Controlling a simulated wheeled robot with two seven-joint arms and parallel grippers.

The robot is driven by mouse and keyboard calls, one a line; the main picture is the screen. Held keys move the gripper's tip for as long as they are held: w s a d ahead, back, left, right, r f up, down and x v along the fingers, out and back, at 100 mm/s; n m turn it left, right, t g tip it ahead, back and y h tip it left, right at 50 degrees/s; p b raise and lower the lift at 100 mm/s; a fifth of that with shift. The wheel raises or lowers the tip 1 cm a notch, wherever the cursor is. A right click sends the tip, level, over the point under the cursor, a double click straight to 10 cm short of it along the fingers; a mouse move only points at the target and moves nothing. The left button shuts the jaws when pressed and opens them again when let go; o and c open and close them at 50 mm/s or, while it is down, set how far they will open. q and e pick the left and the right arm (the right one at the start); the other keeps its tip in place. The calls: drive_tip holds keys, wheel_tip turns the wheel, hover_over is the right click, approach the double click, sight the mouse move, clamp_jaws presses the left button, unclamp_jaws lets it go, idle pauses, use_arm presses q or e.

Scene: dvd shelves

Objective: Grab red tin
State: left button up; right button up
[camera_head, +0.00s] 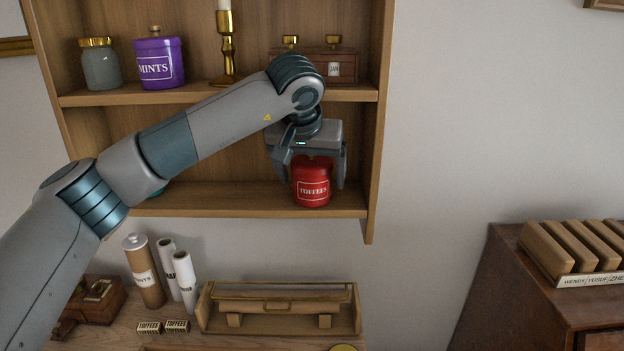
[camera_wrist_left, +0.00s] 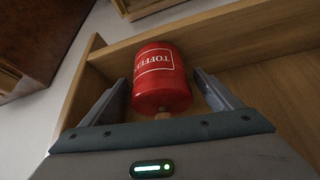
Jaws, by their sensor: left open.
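The red tin (camera_head: 311,188), labelled TOFFEES, stands upright on the lower shelf (camera_head: 240,200) near its right end. It also shows in the left wrist view (camera_wrist_left: 161,82), between the two fingers. My left gripper (camera_head: 316,180) is open above the tin, with one finger on each side of it. In the left wrist view, gaps show between the tin and both fingers. The tin's top knob is close to the palm; I cannot tell whether they touch. My right gripper is not in view.
The shelf's right side wall (camera_head: 376,130) is close to the gripper. The upper shelf holds a purple MINTS tin (camera_head: 159,60), a grey jar (camera_head: 101,65), a brass candlestick (camera_head: 227,45) and a wooden box (camera_head: 340,66). Below are a wooden case (camera_head: 280,310) and paper rolls (camera_head: 185,275).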

use_arm(q)
drive_tip(key=shift+x, duration=1)
drive_tip(key=c, duration=1.2)
